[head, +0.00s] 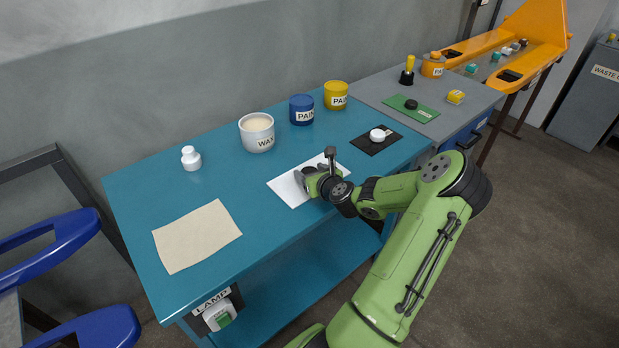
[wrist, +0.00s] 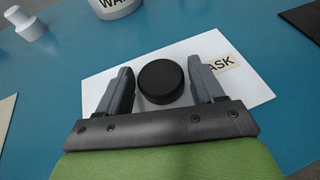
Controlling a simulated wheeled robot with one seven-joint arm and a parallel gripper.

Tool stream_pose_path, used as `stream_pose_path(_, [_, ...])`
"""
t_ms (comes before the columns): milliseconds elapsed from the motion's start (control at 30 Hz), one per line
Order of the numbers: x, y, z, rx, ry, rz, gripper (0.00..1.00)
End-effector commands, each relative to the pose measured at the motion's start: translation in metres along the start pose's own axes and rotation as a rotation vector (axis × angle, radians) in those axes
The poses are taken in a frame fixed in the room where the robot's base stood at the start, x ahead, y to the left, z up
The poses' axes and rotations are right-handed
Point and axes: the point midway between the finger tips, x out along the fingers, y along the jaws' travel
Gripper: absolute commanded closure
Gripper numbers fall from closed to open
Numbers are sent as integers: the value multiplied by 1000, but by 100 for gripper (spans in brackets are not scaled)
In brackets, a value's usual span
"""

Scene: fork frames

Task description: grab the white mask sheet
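The white mask sheet (head: 284,192) lies flat on the blue table, partly hidden by my gripper in the head view. In the wrist view the sheet (wrist: 225,48) carries a label reading "ASK", its first part hidden by a finger. A round black knob (wrist: 161,82) stands on the sheet. My gripper (wrist: 161,66) is open, with one finger on each side of the knob and narrow gaps between. In the head view my gripper (head: 308,177) is low over the sheet. I cannot tell its exact height over it.
On the blue table (head: 135,200) are a beige sheet (head: 197,236), a small white bottle (head: 191,158), a wax pot (head: 257,133), blue paint (head: 302,110), yellow paint (head: 336,96) and a black sheet (head: 373,145) with a white knob (head: 377,135).

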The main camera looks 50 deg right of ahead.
Motion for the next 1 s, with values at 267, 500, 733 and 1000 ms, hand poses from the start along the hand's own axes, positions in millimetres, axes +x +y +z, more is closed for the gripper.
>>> stream_pose_path(267, [0,0,0,0,0,0,77])
stream_pose_path(500, [-1,0,2,-1,-1,0,81])
stream_pose_path(733, [-20,0,48,-6,-2,-2,81])
stream_pose_path(1000, [-38,0,92,-2,-1,0,81])
